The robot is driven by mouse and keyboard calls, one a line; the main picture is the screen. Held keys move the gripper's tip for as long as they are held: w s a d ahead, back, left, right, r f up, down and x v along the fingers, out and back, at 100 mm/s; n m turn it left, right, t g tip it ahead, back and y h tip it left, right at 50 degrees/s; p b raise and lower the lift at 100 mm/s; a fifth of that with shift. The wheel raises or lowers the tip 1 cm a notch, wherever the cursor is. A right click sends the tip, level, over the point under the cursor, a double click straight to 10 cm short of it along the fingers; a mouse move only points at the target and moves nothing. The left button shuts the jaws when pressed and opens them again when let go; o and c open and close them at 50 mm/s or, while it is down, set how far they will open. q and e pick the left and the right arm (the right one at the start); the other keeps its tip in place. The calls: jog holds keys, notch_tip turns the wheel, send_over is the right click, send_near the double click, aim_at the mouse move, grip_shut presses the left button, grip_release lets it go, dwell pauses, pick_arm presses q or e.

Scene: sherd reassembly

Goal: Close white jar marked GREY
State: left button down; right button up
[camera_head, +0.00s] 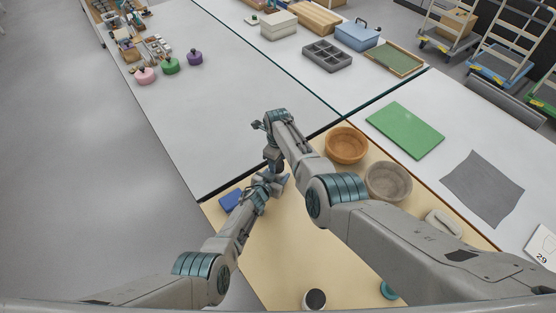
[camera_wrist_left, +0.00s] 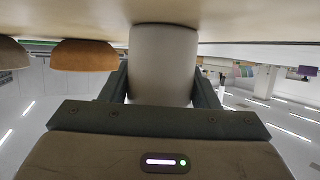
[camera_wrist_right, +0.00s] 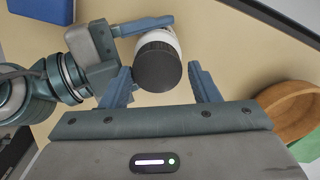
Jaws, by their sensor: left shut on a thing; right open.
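A white jar (camera_wrist_right: 158,38) with a dark ribbed lid (camera_wrist_right: 158,68) on its top shows in the right wrist view. I cannot tell how tightly the lid sits, and no GREY marking is readable. My left gripper (camera_head: 274,182) is shut on the jar's side; the pale jar body (camera_wrist_left: 163,62) fills its jaws in the left wrist view. My right gripper (camera_wrist_right: 165,88) is open, one finger on each side of the lid, with gaps showing. In the head view my right arm and gripper (camera_head: 272,166) hide most of the jar.
An orange-brown bowl (camera_head: 346,145) and a grey bowl (camera_head: 389,181) stand right of the grippers. A blue block (camera_head: 231,200) lies to the left. Another white jar with a dark top (camera_head: 314,299) stands at the near edge, with a teal item (camera_head: 389,289) near it.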

jog(key=shift+s+a+r, duration=0.15)
jog(key=shift+r, duration=2.1)
jog(key=shift+c, duration=0.4)
